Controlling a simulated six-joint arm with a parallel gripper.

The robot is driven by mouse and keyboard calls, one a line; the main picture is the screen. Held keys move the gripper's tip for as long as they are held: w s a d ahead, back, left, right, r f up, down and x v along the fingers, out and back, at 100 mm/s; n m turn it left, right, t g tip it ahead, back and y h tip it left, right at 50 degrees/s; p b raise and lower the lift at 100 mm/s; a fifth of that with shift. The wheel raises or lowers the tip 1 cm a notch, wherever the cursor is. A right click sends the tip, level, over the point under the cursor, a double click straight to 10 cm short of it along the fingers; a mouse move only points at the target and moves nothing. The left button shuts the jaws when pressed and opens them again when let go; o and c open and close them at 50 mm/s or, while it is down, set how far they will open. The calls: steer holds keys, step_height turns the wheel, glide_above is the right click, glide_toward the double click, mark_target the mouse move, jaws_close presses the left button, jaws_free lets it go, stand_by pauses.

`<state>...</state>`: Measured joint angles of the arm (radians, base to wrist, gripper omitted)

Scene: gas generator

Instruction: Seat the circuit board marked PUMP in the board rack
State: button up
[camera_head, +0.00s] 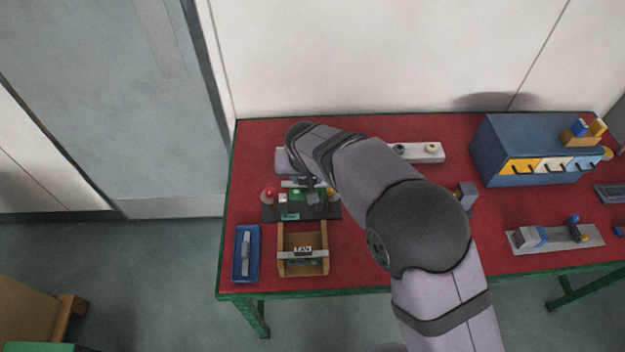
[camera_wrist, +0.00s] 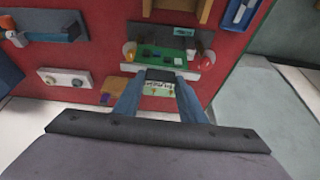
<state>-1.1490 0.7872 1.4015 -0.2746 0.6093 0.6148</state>
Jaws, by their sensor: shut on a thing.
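My gripper (camera_wrist: 157,88) is shut on a small board with a white label (camera_wrist: 160,88). The label's lettering is too small and turned to read for certain, so I cannot confirm PUMP. In the head view my gripper (camera_head: 312,196) is over the back of a dark base (camera_head: 270,213) with green boards and lamps, partly hidden by my arm. In the wrist view this unit's green board (camera_wrist: 162,54) lies just beyond the held board. I cannot tell whether they touch. A wooden holder (camera_head: 282,240) in front of it carries a board with a white label (camera_head: 303,250).
A blue tray (camera_head: 237,265) holding a grey item stands left of the wooden holder. A red lamp (camera_wrist: 206,66) and an amber lamp (camera_wrist: 129,50) flank the green board. A pale strip with knobs (camera_head: 415,152) lies behind. A blue drawer cabinet (camera_head: 490,150) stands at the right.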

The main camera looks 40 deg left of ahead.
steer(key=shift+n, duration=0.3)
steer(key=a+r, duration=0.1)
steer(key=w+a, duration=0.1)
steer(key=a+r, duration=0.1)
steer(key=a, duration=0.1)
steer(key=shift+w+r, duration=0.15)
steer(key=shift+r, duration=0.2)
steer(key=shift+f, duration=0.15)
steer(key=shift+f+b, duration=2.05)
steer(key=shift+f, duration=0.75)
step_height(320, 180, down, 8)
steer(key=b, duration=0.5)
steer(key=shift+b, duration=0.3)
stand_by(1.2)
steer(key=o, duration=1.1)
steer(key=shift+o, duration=0.2)
